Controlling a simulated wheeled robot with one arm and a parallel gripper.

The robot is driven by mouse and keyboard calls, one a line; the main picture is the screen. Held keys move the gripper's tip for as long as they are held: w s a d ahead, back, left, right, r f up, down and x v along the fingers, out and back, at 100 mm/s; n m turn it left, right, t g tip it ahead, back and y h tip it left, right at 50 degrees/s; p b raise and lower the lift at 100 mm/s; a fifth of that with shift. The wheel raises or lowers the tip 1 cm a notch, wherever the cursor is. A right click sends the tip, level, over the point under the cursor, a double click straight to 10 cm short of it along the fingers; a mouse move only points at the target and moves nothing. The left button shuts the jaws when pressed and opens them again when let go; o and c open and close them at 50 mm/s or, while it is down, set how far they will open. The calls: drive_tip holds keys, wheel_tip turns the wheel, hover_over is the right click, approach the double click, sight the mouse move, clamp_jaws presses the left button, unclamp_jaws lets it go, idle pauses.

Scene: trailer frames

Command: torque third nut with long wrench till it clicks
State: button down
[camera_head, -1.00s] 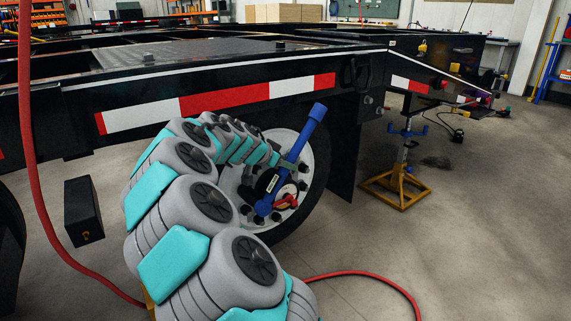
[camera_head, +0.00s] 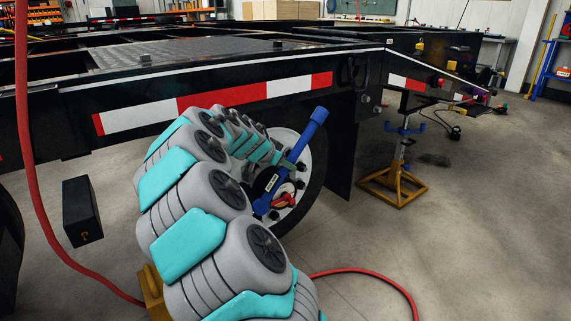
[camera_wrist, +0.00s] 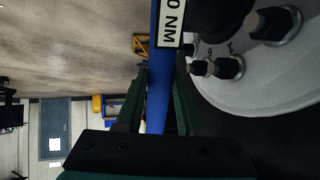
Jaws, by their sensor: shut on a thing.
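The long blue wrench (camera_head: 304,137) slants across the trailer wheel (camera_head: 319,172), its top end up and to the right. Its lower end is at the hub area, beside a red part (camera_head: 284,200). My gripper (camera_wrist: 158,82) is shut on the wrench's shaft, which also shows in the wrist view (camera_wrist: 157,112) between the dark green fingers. A white label ending in "0 NM" (camera_wrist: 171,22) is on the shaft. The wheel's pale rim (camera_wrist: 275,90) and several dark nuts, one of them clear (camera_wrist: 230,68), lie right of the shaft. I cannot tell which nut the wrench is on.
The black trailer frame (camera_head: 130,95) with red-white strips runs above the wheel. A yellow-based jack stand (camera_head: 393,186) stands right of it. A red hose (camera_head: 365,276) crosses the floor, and another length hangs at left. A black box (camera_head: 82,210) hangs at left. Floor at right is open.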

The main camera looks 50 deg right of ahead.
drive_tip(key=shift+d, duration=0.15)
drive_tip(key=shift+s+d+f+y+p, duration=0.1)
drive_tip(key=shift+d+f+y+p, duration=0.1)
drive_tip(key=shift+f+y+p, duration=0.15)
drive_tip(key=shift+s+d+f+t+y+p, duration=0.15)
drive_tip(key=shift+d+f+t+y+p, duration=0.2)
drive_tip(key=shift+d+y+p, duration=0.1)
idle(1.0)
drive_tip(key=shift+w+a+r+h+b, duration=0.2)
drive_tip(key=shift+a+r+h+b, duration=0.35)
drive_tip(key=shift+b, duration=0.9)
drive_tip(key=shift+w+a+r+h+b, duration=0.15)
drive_tip(key=shift+a+r+h+b, duration=0.35)
drive_tip(key=shift+b, duration=0.9)
idle(0.5)
drive_tip(key=shift+s+a+b, duration=0.2)
drive_tip(key=shift+s+a, duration=0.1)
drive_tip(key=shift+s, duration=0.55)
drive_tip(key=shift+s+a+b, duration=0.15)
drive_tip(key=shift+s+a, duration=0.15)
drive_tip(key=shift+s, duration=0.6)
drive_tip(key=shift+s+a+b, duration=0.2)
drive_tip(key=shift+s+a, duration=0.1)
drive_tip(key=shift+s, duration=0.55)
